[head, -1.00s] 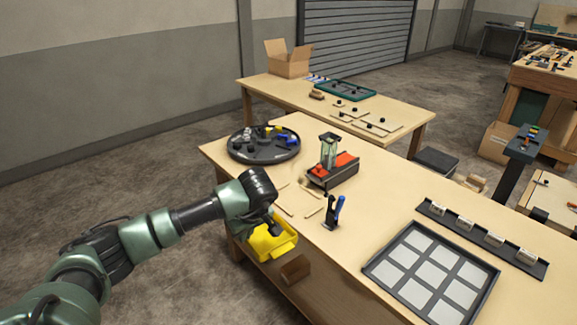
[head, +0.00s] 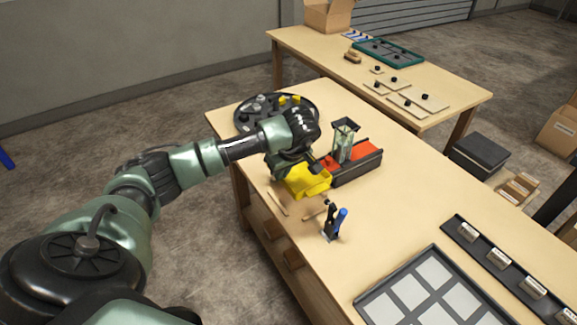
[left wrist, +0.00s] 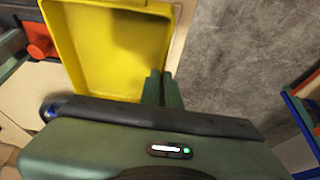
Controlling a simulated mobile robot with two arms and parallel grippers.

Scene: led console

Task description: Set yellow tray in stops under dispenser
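The yellow tray (head: 311,182) is at the near-left end of the dispenser (head: 345,143), a clear hopper with a dark top beside a red-topped dark base. My left gripper (head: 287,168) is shut on the tray's edge. In the left wrist view the tray (left wrist: 110,45) looks empty, with a green finger (left wrist: 160,88) at its rim. Thin wooden strips, seemingly the stops, lie by the tray: one on its left (head: 277,202), one in front (head: 316,211). The tray and arm may hide others. I cannot tell whether the tray touches the table. My right gripper is out of view.
A blue-and-black tool (head: 335,221) stands upright in front of the tray. A round dark tray with small parts (head: 246,127) is behind my left wrist. A panelled frame (head: 362,304) lies at the front right. The tabletop (head: 410,205) between is clear.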

